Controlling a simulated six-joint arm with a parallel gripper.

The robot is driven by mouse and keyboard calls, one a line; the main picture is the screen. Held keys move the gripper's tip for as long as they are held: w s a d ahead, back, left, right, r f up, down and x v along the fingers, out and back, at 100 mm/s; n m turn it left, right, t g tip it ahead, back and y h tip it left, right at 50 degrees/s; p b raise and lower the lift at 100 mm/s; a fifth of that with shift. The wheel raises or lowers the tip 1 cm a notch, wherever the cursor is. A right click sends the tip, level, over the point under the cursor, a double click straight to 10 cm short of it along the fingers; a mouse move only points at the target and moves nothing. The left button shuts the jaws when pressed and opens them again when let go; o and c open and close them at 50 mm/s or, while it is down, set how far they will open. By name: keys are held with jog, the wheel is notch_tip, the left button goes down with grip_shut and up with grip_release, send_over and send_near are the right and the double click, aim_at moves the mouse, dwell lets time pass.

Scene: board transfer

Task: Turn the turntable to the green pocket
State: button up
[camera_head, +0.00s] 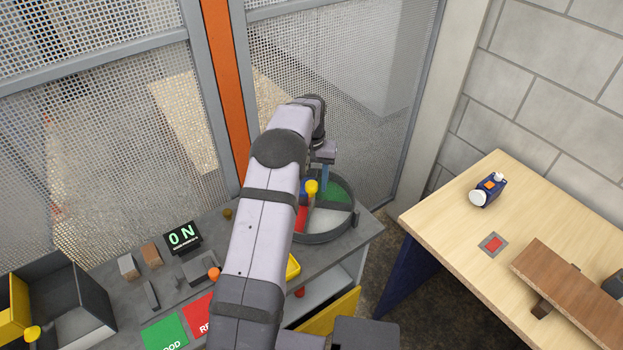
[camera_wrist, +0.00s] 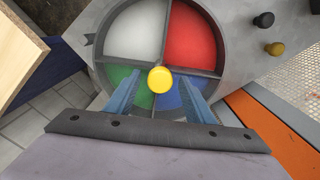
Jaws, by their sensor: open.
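The turntable (camera_head: 325,238) is a round grey tray on the bench, partly hidden by my arm in the head view. It also shows in the wrist view (camera_wrist: 222,38). Its dividers part a white pocket (camera_wrist: 135,30), a red pocket (camera_wrist: 192,35), a green pocket (camera_wrist: 118,76) and a blue pocket (camera_wrist: 168,98). A yellow knob (camera_wrist: 160,79) stands near the divider between green and blue. My gripper (camera_wrist: 159,88) is open, with one finger on each side of the knob; contact is unclear. In the head view my gripper (camera_head: 325,172) is over the turntable's far side.
A small dark pointer (camera_wrist: 90,39) sits at the rim beside the white pocket. Black (camera_wrist: 264,20) and yellow (camera_wrist: 274,48) pegs stand near the turntable. Mesh fencing (camera_head: 370,80) rises behind. A sign (camera_head: 183,237) reads "ON". A wooden table (camera_head: 445,213) is at right.

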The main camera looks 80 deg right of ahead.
grip_shut()
jog(key=shift+n, duration=0.3)
jog(key=n+b, duration=0.1)
jog(key=n, duration=0.2)
jog(key=shift+n, duration=0.3)
jog(key=n, duration=0.4)
jog(key=shift+n, duration=0.3)
jog(key=n, duration=0.4)
jog(key=shift+d+r+n+b, duration=0.1)
jog(key=shift+n+b, duration=0.25)
jog(key=shift+n, duration=2.15)
